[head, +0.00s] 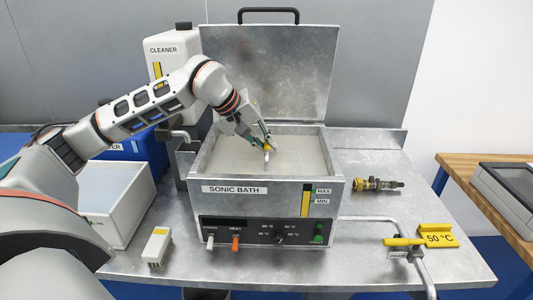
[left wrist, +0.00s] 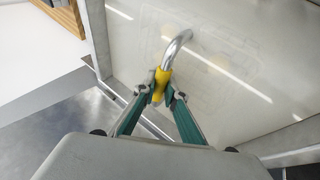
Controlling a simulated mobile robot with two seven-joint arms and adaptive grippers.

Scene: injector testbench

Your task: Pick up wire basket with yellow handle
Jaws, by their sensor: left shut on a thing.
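The wire basket's yellow handle (left wrist: 161,86) shows in the left wrist view, with a bent metal rod (left wrist: 177,44) running from it down to the cloudy liquid. My left gripper (left wrist: 163,92) is shut on the yellow handle. In the head view, my left gripper (head: 267,142) is over the liquid in the open sonic bath (head: 210,189), and a small bit of the yellow handle (head: 270,150) shows at its tips. The basket's wire body is under the liquid, only faintly visible as lines in the left wrist view. My right gripper is not in view.
The bath's lid (head: 275,70) stands open behind it. A cleaner container (head: 172,75) is at the back left, and a white bin (head: 118,200) is left of the bath. A yellow-and-dark injector (head: 378,184) lies on the metal bench at right. A pipe with a yellow valve handle (head: 403,241) is front right.

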